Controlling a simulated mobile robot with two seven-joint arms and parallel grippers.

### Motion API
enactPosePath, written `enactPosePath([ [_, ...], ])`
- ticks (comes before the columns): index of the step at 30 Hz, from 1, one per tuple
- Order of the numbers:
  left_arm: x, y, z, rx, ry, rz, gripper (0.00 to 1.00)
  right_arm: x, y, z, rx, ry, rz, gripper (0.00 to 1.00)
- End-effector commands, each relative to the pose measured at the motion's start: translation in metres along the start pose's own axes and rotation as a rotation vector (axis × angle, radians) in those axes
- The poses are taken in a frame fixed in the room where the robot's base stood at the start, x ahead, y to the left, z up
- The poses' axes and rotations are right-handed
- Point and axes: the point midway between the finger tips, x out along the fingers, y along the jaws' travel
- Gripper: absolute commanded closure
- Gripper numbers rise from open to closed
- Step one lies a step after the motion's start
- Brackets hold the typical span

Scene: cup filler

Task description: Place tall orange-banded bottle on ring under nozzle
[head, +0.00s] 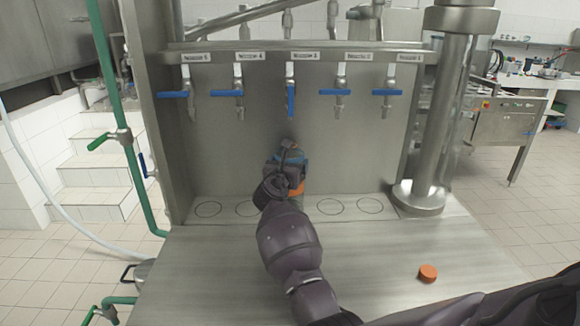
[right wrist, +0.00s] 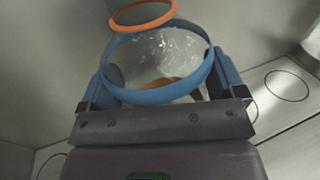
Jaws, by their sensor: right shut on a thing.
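My right gripper (head: 286,170) is shut on the bottle, below the middle nozzle (head: 291,85). In the head view, only an orange band (head: 297,188) and some blue of the bottle show past the gripper. In the right wrist view, the clear bottle (right wrist: 160,55) stands between the blue fingers, with a blue ring around it and an orange ring (right wrist: 143,15) beyond. My gripper and forearm hide the bottle's foot and the middle ring, so I cannot tell whether it touches the ledge. My left gripper is not in view.
Several nozzles with blue handles line the steel panel; the middle handle hangs down, the others are level. Empty rings (head: 328,206) mark the ledge. A small orange piece (head: 428,272) lies on the counter (head: 210,275). A steel column (head: 440,120) stands at the right.

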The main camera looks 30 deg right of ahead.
Motion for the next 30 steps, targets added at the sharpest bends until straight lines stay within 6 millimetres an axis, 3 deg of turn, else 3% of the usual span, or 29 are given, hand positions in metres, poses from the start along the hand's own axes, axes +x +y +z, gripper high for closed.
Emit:
enactPosePath([
  [5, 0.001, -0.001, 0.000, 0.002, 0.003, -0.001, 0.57, 0.000, 0.000, -0.004, -0.002, 0.000, 0.000, 0.46],
  [6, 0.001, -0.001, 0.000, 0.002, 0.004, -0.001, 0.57, 0.000, 0.000, -0.004, -0.001, 0.000, 0.000, 0.08],
  [8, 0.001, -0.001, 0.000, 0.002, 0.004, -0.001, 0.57, 0.000, 0.000, -0.003, -0.001, 0.000, 0.000, 0.00],
  [19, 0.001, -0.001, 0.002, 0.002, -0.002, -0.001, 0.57, -0.006, 0.000, -0.001, 0.000, 0.001, 0.001, 0.00],
  [30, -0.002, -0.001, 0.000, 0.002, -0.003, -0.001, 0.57, -0.074, 0.000, -0.001, -0.001, 0.001, 0.001, 0.00],
])
